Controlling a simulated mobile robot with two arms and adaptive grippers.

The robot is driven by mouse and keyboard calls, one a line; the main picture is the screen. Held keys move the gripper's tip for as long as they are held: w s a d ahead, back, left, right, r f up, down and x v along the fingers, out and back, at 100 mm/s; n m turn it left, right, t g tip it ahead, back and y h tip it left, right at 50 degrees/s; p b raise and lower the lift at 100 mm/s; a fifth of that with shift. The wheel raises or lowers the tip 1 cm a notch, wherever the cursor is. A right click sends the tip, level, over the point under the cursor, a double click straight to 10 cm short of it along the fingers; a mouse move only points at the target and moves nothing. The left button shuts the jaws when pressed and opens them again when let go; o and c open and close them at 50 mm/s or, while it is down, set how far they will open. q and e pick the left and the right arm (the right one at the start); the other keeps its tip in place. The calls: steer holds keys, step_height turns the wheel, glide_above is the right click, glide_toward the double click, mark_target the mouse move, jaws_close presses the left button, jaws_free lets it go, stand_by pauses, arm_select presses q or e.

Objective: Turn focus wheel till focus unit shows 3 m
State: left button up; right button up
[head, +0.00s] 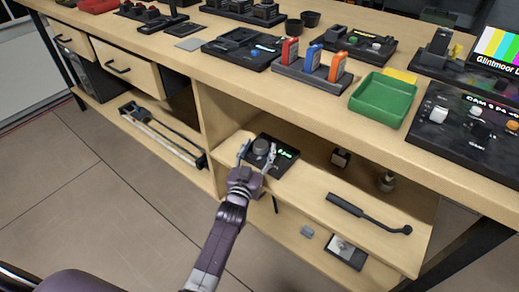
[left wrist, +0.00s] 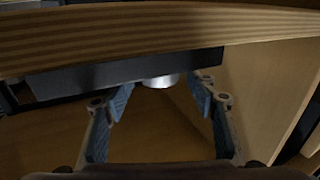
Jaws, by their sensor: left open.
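The focus unit (head: 282,141) is a black box with a small lit green display (head: 288,153), on the shelf under the worktop. The display reading is too small to make out. My left gripper (head: 257,156) is open at the wheel, one finger to each side. In the left wrist view, the dark unit (left wrist: 120,73) and its pale wheel (left wrist: 158,82) show beyond the open blue-padded fingers (left wrist: 161,96); contact cannot be told. My right gripper is not in view.
The worktop edge (head: 210,75) overhangs the shelf. A black handled tool (head: 365,213) lies right of the unit, with small objects (head: 340,158) behind. A green tray (head: 383,98) and several devices stand on the worktop. The shelf between unit and tool is clear.

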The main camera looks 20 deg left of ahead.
arm_select(q)
steer(key=shift+w, duration=0.25)
steer(key=c, duration=1.2)
steer(key=shift+o, duration=0.2)
steer(key=shift+r+m+h+p, duration=0.2)
steer(key=shift+m+h+p, duration=0.1)
steer(key=shift+h+p, duration=0.25)
steer(key=shift+a+m+h+p, duration=0.15)
steer(key=shift+m+h+p, duration=0.4)
steer(key=shift+h, duration=0.2)
steer(key=shift+f+h, duration=0.15)
steer(key=shift+h, duration=0.15)
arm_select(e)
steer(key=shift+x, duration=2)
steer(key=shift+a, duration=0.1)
arm_select(q)
steer(key=o, duration=1.2)
steer(key=shift+c, duration=0.2)
